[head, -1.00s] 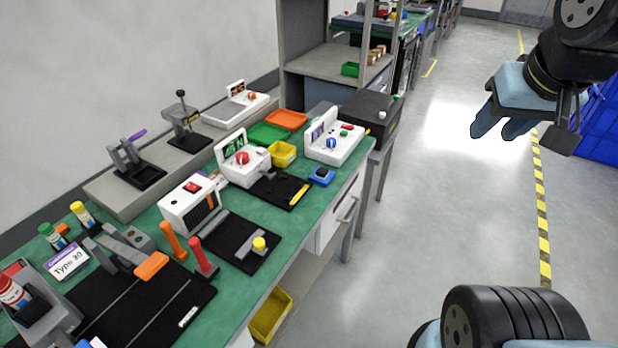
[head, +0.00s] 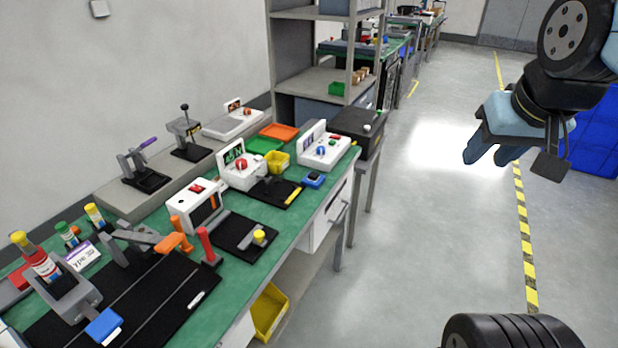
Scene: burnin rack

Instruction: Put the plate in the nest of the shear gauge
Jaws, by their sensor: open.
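My gripper (head: 485,158) hangs in the air over the floor at the upper right. Its pale blue fingers are apart, nothing shows between them, and it is far from the bench. I cannot pick out the plate. No device is clearly marked as the shear gauge. The bench holds a white unit with a green display (head: 240,172), a white unit with a blue knob (head: 322,152) and a white box with a red switch (head: 193,205). A purple-handled lever device (head: 146,170) and a black-knobbed press (head: 188,138) stand on the grey ledge behind.
The green-topped bench (head: 292,222) runs along the left. It carries an orange tray (head: 279,132), a green tray (head: 264,145), a yellow bin (head: 279,161) and a glue-like bottle (head: 40,262). A grey shelf rack (head: 320,85) stands beyond. The floor (head: 430,230) right of the bench is clear.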

